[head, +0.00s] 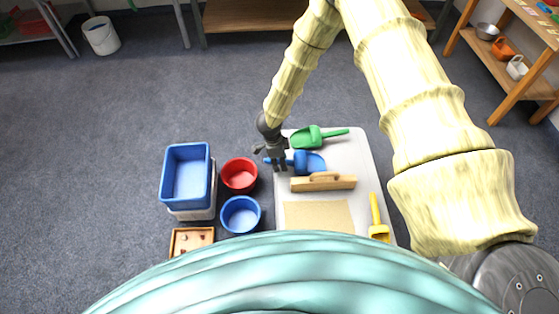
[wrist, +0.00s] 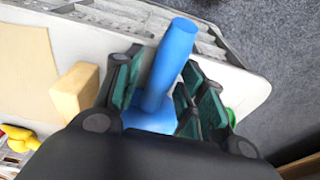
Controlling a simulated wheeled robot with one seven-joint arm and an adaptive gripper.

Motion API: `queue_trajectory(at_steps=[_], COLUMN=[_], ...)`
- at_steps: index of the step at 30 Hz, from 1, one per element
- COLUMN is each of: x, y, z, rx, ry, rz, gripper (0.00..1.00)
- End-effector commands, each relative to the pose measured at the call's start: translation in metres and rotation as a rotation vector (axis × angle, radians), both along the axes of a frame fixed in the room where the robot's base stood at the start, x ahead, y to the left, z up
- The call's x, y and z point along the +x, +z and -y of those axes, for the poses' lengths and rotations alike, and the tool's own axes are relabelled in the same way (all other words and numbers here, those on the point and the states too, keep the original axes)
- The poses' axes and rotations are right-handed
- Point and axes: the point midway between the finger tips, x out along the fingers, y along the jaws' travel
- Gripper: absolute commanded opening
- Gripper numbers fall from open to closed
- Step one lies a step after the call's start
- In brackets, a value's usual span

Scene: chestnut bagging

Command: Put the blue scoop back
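The blue scoop (head: 312,163) lies on the white tabletop (head: 352,150), its handle pointing left towards my gripper (head: 277,160). In the wrist view the blue handle (wrist: 170,65) stands between the two finger pads of my gripper (wrist: 160,95). A gap shows between the left pad and the handle, so the fingers look open around it. The gap on the right side is narrower. Part of the scoop's bowl is hidden behind the gripper body in the wrist view.
A green scoop (head: 308,138) lies just behind the blue one, and a wooden block with a handle (head: 323,183) just in front. A yellow scoop (head: 378,231) lies at front right. A red bowl (head: 239,175), blue bowl (head: 240,214) and blue bin (head: 165,178) stand to the left.

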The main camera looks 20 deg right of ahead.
Motion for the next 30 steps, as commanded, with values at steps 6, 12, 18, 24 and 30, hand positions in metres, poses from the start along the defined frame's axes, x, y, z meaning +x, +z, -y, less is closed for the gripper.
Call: queue_trajectory(at_steps=[6, 12, 18, 24, 30], x=[0.000, 0.002, 0.003, 0.003, 0.004], y=[0.000, 0.015, 0.049, 0.085, 0.110], z=[0.000, -0.002, -0.006, -0.012, -0.016], rx=[0.000, 0.001, 0.001, 0.002, 0.001], ry=[0.000, -0.001, -0.001, -0.002, -0.001], rz=[0.000, 0.003, 0.003, 0.002, 0.000], gripper=[0.41, 0.41, 0.41, 0.41, 0.41])
